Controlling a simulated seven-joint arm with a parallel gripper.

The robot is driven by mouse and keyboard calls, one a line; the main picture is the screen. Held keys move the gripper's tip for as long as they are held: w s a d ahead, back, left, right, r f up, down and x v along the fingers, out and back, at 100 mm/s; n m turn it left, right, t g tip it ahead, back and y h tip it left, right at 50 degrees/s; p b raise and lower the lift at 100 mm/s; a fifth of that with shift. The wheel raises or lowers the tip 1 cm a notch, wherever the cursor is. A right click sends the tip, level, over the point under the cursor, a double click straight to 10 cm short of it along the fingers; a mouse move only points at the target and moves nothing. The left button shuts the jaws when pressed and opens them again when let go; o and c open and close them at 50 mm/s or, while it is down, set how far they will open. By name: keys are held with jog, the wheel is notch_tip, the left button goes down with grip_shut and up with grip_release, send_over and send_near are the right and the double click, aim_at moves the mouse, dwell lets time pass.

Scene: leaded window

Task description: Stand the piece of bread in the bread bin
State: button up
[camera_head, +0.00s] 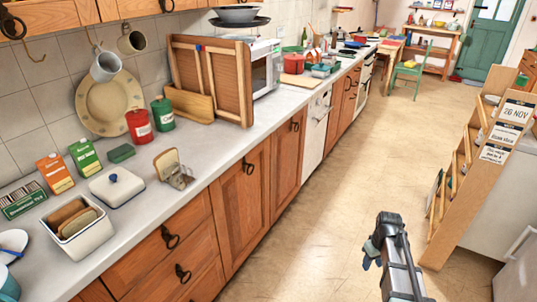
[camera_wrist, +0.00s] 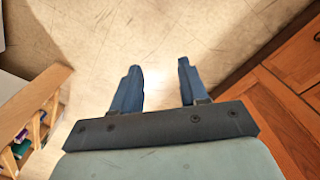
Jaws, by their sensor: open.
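A piece of bread (camera_head: 166,160) stands upright, tilted slightly, on the counter beside or in a small grey metal rack (camera_head: 181,179); I cannot tell which. The white bread bin (camera_head: 84,246) is open at the lower left of the head view, with brown slices (camera_head: 72,218) standing inside. Its white lid with a blue knob (camera_head: 117,187) lies on the counter just behind it. My gripper (camera_head: 371,254) is over the floor, well right of the counter. In the wrist view my gripper (camera_wrist: 157,72) has its two blue fingers apart, with nothing between them.
Behind the bread are a red canister (camera_head: 139,126), a green canister (camera_head: 163,114) and a small green box (camera_head: 121,153). Cartons (camera_head: 55,172) stand near the wall. A wooden rack (camera_head: 480,165) stands right of my arm. Counter front of the bread is clear.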

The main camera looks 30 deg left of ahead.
jog(key=w+a+r+n, duration=0.2)
jog(key=a+r+n, duration=0.25)
jog(key=a, duration=0.65)
jog(key=w+a+r+n, duration=0.35)
jog(key=a+r, duration=0.25)
jog(key=a, duration=0.5)
jog(key=s+a+r+n, duration=0.25)
jog(key=a+r, duration=0.25)
jog(key=a, duration=0.4)
jog(key=s+a+r+n, duration=0.1)
jog(key=a+r+n, duration=0.35)
jog(key=a, duration=0.55)
notch_tip(320, 180, up, 25)
jog(key=n, duration=1.2)
send_over(165, 155)
jog(key=f, duration=0.8)
jog(key=shift+s+a+f, duration=0.15)
jog(key=shift+a+f, duration=0.1)
jog(key=shift+a, duration=0.1)
jog(key=shift+w+f, duration=0.2)
jog(key=shift+f, duration=1.15)
jog(key=shift+w+f, duration=0.2)
jog(key=shift+f, duration=1.15)
jog(key=shift+c, duration=0.2)
